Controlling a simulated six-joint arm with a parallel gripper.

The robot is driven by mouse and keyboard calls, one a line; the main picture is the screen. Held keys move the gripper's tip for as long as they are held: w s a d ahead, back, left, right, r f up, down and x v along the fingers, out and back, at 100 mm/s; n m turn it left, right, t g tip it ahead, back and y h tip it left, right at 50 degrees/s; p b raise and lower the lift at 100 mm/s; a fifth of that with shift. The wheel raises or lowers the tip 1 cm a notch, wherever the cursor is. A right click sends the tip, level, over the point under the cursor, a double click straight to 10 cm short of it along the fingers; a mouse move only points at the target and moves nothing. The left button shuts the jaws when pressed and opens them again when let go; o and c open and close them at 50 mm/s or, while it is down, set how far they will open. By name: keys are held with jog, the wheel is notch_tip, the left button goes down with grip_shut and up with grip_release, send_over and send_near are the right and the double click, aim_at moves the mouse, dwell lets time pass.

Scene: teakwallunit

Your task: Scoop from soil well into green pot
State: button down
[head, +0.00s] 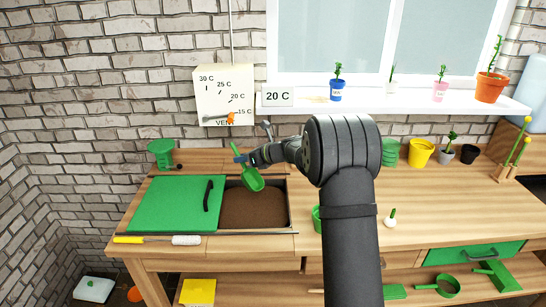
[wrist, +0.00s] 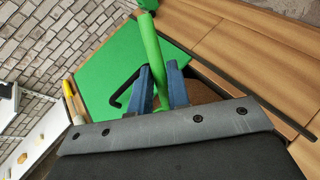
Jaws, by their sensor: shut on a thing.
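My gripper (head: 244,160) is shut on a green scoop (head: 252,181), held above the soil well. In the wrist view the blue fingers of my gripper (wrist: 159,72) close around the scoop's green handle (wrist: 152,45). The soil well (head: 254,207) is a rectangular opening in the bench with brown soil in it. The scoop's bowl hangs down over its back left part; whether it holds soil, I cannot tell. A green pot (head: 316,217) stands right of the well, mostly hidden behind my arm. Another green pot or stack (head: 390,154) stands at the back, right of my arm.
A green lid (head: 176,204) with a black handle lies left of the well. A yellow-handled brush (head: 157,240) lies along the front edge. A green container (head: 162,152) stands at the back left. A yellow pot (head: 421,153) stands back right. The right bench is mostly clear.

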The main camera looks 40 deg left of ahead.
notch_tip(320, 180, down, 14)
jog(key=s+h, duration=0.1)
jog(key=h, duration=0.3)
jog(key=a+r+t+h, duration=0.1)
jog(key=a+r+h, duration=0.2)
jog(key=r, duration=0.5)
jog(key=shift+s+m+h, duration=0.25)
jog(key=shift+m+h, duration=0.15)
jog(key=shift+h, duration=0.3)
dwell(0.7)
